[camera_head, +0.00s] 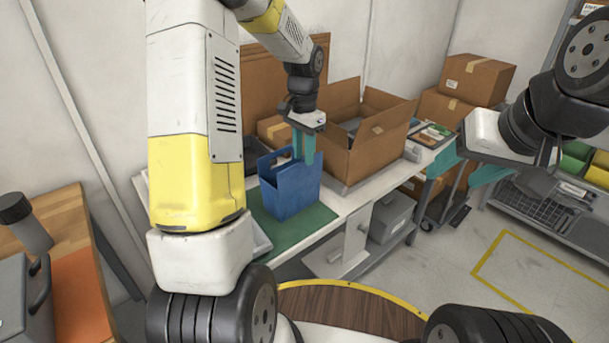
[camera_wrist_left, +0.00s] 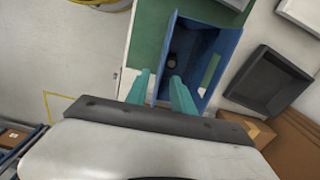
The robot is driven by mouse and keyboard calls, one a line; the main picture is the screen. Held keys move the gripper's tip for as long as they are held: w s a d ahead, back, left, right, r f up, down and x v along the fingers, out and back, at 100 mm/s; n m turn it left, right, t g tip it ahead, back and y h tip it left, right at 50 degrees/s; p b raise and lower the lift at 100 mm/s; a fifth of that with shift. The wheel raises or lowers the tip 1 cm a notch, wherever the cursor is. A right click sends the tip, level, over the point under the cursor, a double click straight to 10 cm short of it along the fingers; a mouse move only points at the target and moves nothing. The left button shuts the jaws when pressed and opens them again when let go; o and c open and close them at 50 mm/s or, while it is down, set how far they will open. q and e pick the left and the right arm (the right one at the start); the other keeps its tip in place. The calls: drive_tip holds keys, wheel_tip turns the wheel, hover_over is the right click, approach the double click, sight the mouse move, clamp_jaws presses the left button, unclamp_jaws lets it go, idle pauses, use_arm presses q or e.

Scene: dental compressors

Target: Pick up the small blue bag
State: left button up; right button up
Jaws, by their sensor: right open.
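The small blue bag (camera_head: 290,196) stands upright on a green mat (camera_head: 300,232) on the white bench. It has an open top and a handle cutout. In the left wrist view I look down into the bag (camera_wrist_left: 210,45), where a small dark item lies. My left gripper (camera_head: 304,148) is at the bag's top edge, pointing down. Its teal fingers (camera_wrist_left: 162,88) are apart, one outside a bag wall and one over the opening; contact is unclear. My right gripper (camera_head: 452,180) is open and empty, away to the right of the bench.
An open cardboard box (camera_head: 365,145) stands close to the right of the bag. A dark tray (camera_wrist_left: 268,80) lies beside the bag in the left wrist view. Stacked cartons (camera_head: 478,80) are at the back right. A wooden table (camera_head: 60,235) is at the left.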

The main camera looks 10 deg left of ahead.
use_arm(q)
wheel_tip(320, 180, down, 6)
drive_tip(key=shift+s+a+f, duration=0.1)
drive_tip(key=shift+s+f, duration=0.05)
clamp_jaws()
idle(1.5)
